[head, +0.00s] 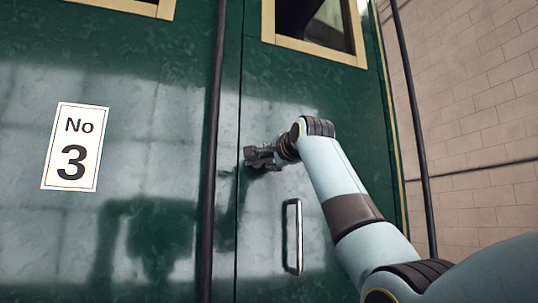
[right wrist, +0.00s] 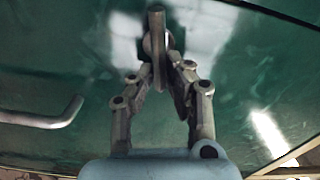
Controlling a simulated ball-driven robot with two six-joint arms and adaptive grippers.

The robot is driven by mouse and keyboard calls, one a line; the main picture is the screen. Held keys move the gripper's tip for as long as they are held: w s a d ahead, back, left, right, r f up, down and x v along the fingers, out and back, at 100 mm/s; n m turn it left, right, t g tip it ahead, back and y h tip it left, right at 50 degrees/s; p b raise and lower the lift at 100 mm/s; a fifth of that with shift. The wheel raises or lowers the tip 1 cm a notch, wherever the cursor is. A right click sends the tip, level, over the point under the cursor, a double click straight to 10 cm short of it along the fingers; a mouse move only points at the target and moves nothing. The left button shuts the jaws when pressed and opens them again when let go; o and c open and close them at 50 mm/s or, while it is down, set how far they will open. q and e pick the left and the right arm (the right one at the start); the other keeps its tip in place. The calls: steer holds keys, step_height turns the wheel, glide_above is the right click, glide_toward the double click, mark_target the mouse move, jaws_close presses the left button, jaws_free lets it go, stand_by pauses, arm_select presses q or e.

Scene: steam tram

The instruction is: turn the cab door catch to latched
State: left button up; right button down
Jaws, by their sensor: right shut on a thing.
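The green cab door (head: 345,130) fills the middle right of the head view, to the right of a thin vertical seam. My right gripper (head: 257,157) is at the door's left edge, just right of that seam, and covers the catch there. In the right wrist view the door catch (right wrist: 156,25) is a grey metal bar with a round base against the green panel. The fingers of my right gripper (right wrist: 165,80) are closed around its lower part. The far end of the bar sticks out beyond the fingertips. My left gripper is not in view.
A silver upright door handle (head: 293,237) is below my right gripper; it also shows in the right wrist view (right wrist: 45,118). A dark vertical rail (head: 213,150) stands left of the seam, another (head: 415,130) at the right. A "No 3" plate (head: 75,147) is on the left panel.

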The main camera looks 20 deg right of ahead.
steer(key=shift+f+m+p, duration=0.3)
steer(key=shift+m, duration=0.9)
steer(key=shift+f, duration=0.1)
steer(key=c, duration=1.3)
jaws_free()
steer(key=shift+d, duration=0.1)
steer(key=shift+c, duration=0.2)
steer(key=shift+s, duration=0.15)
steer(key=s, duration=1.1)
steer(key=shift+s+d, duration=0.2)
steer(key=shift+s, duration=0.15)
